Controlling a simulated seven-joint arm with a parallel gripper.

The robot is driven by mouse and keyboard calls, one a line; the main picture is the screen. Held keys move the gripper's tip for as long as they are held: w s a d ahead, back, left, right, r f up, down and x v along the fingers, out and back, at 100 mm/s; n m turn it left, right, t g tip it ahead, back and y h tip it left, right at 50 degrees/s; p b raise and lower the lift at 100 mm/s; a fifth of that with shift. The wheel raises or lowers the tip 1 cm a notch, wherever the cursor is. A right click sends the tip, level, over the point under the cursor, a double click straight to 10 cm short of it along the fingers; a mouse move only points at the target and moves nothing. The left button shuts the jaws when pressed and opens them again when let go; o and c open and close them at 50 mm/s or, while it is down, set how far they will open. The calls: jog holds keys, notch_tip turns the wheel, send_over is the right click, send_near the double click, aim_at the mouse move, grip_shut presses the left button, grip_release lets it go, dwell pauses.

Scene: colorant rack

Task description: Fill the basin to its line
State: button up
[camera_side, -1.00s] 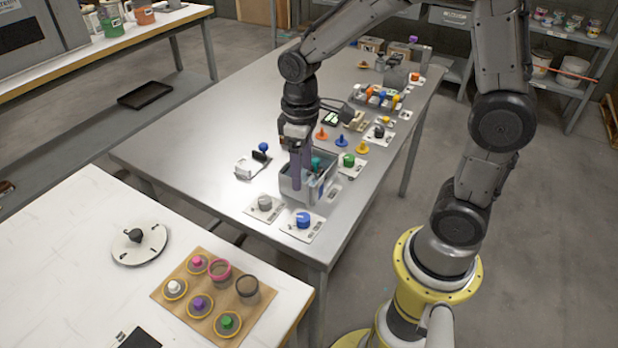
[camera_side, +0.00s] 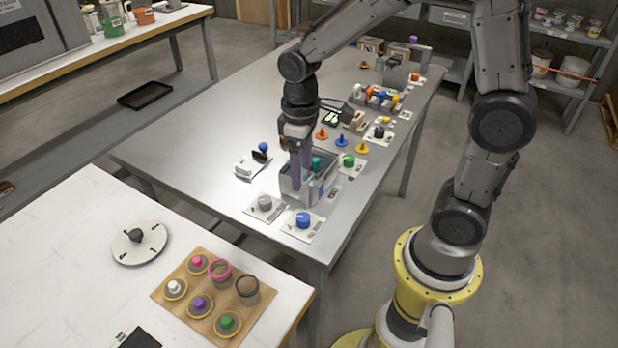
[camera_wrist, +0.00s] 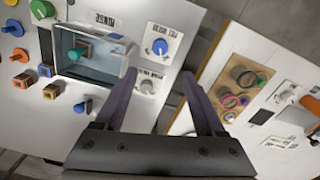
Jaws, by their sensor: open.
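The basin (camera_side: 322,190) is a grey, clear-walled box near the table's front end, and it also shows in the wrist view (camera_wrist: 105,76). A teal-topped piece (camera_wrist: 80,52) is inside it. Its fill line and liquid level cannot be made out. My gripper (camera_side: 300,182) points down, its purple fingers overlapping the basin in the side view. In the wrist view my gripper (camera_wrist: 158,78) is open and empty, its fingertips apart to the right of the basin. A blue knob (camera_side: 303,220) and a grey knob (camera_side: 265,203) sit on white plates beside the basin.
A green knob (camera_side: 348,160) stands behind the basin, with orange, blue and yellow pieces beyond. A white device with a blue ball (camera_side: 263,147) is to the left. A separate white table holds a brown board (camera_side: 212,290) with coloured pots. The main table's left part is clear.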

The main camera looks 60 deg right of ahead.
aim_at(304, 217)
notch_tip(304, 217, down, 14)
jog(key=m, duration=0.4)
jog(key=shift+s+f+m, duration=0.1)
jog(key=shift+m, duration=0.2)
dwell(0.4)
grip_shut()
